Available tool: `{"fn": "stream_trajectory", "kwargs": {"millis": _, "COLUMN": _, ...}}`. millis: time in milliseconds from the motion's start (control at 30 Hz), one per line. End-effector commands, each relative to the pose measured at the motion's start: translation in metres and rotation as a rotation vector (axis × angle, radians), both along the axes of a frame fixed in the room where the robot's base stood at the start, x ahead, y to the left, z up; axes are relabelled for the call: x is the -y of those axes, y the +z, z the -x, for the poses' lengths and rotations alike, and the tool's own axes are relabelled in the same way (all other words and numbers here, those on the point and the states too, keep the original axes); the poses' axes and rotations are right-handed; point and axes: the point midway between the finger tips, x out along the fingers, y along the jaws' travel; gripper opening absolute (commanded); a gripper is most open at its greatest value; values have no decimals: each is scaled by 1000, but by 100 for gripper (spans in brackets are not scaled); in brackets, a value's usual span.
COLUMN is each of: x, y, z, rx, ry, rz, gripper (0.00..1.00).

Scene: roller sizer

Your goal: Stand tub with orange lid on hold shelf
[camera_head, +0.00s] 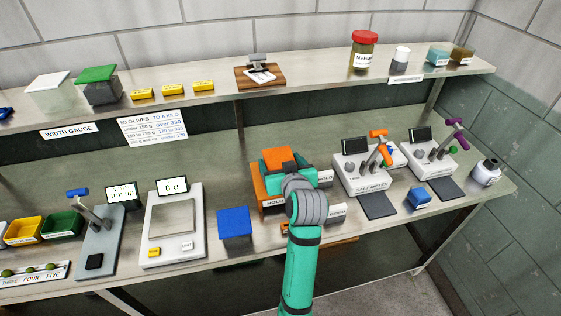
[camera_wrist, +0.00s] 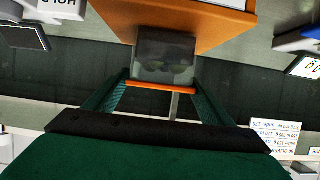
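The tub (camera_wrist: 165,60) is grey and see-through, with dark rounded shapes inside. Its orange lid (camera_wrist: 161,86) is at the lower edge in the wrist view, which looks upside down. In the head view the orange lid (camera_head: 279,157) shows just beyond my wrist. My gripper (camera_wrist: 163,78) has one finger at each side of the tub, and appears shut on it. The orange hold shelf (camera_head: 257,186) has a HOLD label; its orange surface (camera_wrist: 215,32) meets the tub's base in the wrist view. I cannot tell whether the tub rests on it or hovers. My wrist hides part of the shelf.
A scale (camera_head: 174,235) reading 0 g and a blue block (camera_head: 235,225) are to the left. Two meters with levers, one orange-handled (camera_head: 360,172) and one purple-handled (camera_head: 433,157), stand to the right. A long upper shelf (camera_head: 310,82) runs behind.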

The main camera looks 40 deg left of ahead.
Motion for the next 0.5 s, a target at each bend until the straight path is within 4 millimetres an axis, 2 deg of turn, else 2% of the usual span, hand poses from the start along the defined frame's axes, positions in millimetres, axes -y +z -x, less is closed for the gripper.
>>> {"fn": "stream_trajectory", "kwargs": {"millis": 400, "x": 0, "y": 5, "z": 0, "rx": 2, "ry": -1, "rz": -1, "gripper": 89}}
{"fn": "stream_trajectory", "kwargs": {"millis": 500, "x": 8, "y": 7, "z": 5, "rx": 2, "ry": -1, "rz": -1, "gripper": 89}}
